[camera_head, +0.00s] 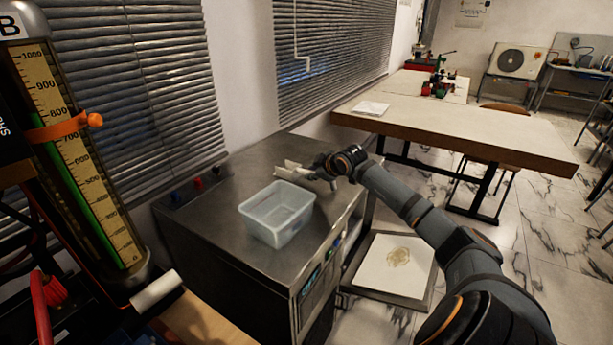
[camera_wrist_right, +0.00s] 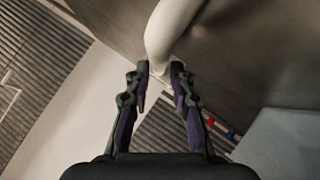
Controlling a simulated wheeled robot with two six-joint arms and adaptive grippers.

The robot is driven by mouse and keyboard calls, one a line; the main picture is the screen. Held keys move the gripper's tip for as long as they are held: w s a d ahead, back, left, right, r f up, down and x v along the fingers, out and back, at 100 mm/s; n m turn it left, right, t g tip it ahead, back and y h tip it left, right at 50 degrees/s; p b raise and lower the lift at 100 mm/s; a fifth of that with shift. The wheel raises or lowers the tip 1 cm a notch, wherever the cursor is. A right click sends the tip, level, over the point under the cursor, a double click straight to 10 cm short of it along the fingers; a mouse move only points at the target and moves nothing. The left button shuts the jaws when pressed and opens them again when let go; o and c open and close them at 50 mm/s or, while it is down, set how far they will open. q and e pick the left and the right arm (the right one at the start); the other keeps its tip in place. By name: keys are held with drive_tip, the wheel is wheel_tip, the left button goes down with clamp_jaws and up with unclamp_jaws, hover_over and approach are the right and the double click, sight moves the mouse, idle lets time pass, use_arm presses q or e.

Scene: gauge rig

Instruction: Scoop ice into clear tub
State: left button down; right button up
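The clear tub (camera_head: 277,214) stands upright on the metal top of a cabinet; I see no ice in it. A pale scoop (camera_head: 291,171) is just behind the tub, over the back of the metal top. My right gripper (camera_head: 326,168) is shut on the scoop's handle, right of and behind the tub. In the right wrist view both fingers (camera_wrist_right: 158,80) press on the pale handle (camera_wrist_right: 165,35), and a pale blue part of the tub (camera_wrist_right: 285,145) shows at lower right. No ice shows in either view. My left gripper is not in view.
The metal cabinet top (camera_head: 215,225) has free room left of the tub. A tall gauge column (camera_head: 80,150) stands at the left. A wooden table (camera_head: 450,125) is behind at right. A framed pale panel (camera_head: 396,265) lies on the floor. Window blinds (camera_head: 135,90) are behind.

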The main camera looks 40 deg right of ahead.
sight(308, 172)
drive_tip(key=x, duration=0.4)
drive_tip(key=shift+w, duration=0.1)
clamp_jaws()
drive_tip(key=shift+r, duration=0.1)
drive_tip(key=shift+r+p, duration=0.25)
drive_tip(key=shift+p, duration=0.15)
drive_tip(key=r+p, duration=0.2)
drive_tip(key=s+r+p, duration=0.1)
drive_tip(key=r+p, duration=0.1)
drive_tip(key=p, duration=0.1)
drive_tip(key=shift+r, duration=0.35)
drive_tip(key=a+f+p+v, duration=0.1)
drive_tip(key=p+v, duration=1.4)
drive_tip(key=p, duration=1.3)
drive_tip(key=shift+s+a, duration=0.35)
drive_tip(key=shift+a, duration=0.05)
